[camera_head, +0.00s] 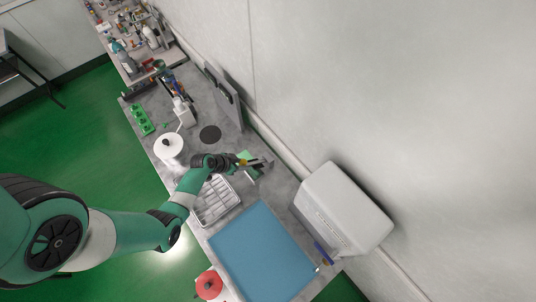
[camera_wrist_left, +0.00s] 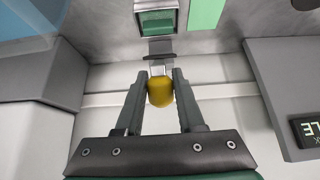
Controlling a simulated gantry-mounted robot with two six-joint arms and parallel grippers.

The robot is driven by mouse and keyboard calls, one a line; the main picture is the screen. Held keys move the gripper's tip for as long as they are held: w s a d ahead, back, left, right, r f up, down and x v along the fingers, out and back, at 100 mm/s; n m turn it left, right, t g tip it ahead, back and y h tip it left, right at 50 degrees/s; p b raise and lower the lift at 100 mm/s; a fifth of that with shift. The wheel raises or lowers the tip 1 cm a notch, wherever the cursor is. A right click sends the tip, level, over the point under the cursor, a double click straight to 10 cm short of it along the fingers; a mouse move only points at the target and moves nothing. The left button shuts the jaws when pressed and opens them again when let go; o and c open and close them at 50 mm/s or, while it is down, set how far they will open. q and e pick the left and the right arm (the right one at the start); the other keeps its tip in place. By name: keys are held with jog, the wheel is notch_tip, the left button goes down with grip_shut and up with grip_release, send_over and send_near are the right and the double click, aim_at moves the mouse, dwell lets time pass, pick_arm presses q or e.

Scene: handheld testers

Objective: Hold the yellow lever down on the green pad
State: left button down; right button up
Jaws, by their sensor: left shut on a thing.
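My left gripper (camera_head: 243,162) is at the bench, beside a small green pad (camera_head: 245,155) and a grey device. In the left wrist view, my left gripper (camera_wrist_left: 161,77) is shut on the rounded yellow end of the lever (camera_wrist_left: 160,93), with a finger on each side. A grey shank and a dark crosspiece show just beyond the yellow end. A dark green panel in a metal frame (camera_wrist_left: 157,20) lies above it, and a light green strip (camera_wrist_left: 206,12) is beside that panel. I cannot tell whether the lever touches the pad. My right gripper is not in view.
A wire rack (camera_head: 214,203), a blue mat (camera_head: 262,252) and a white box (camera_head: 343,208) are near the arm. A white round pot (camera_head: 168,147), a dark disc (camera_head: 210,134) and a red round object (camera_head: 209,285) also stand on the bench. The wall runs close behind.

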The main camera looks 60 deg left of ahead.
pick_arm(q)
jog(key=shift+w+a+r, duration=0.15)
jog(key=shift+w+r, duration=0.5)
jog(key=shift+r, duration=0.05)
jog(key=shift+w, duration=0.1)
jog(key=shift+w+a+r+p, duration=0.15)
jog(key=shift+w+r, duration=0.3)
jog(key=shift+w, duration=0.35)
jog(key=shift+w+a+r+p, duration=0.15)
jog(key=shift+w+r, duration=0.25)
jog(key=shift+w, duration=0.35)
jog(key=shift+w+a+r+p, duration=0.15)
jog(key=shift+w+r, duration=0.3)
jog(key=shift+w, duration=0.35)
grip_release()
jog(key=shift+s, duration=0.1)
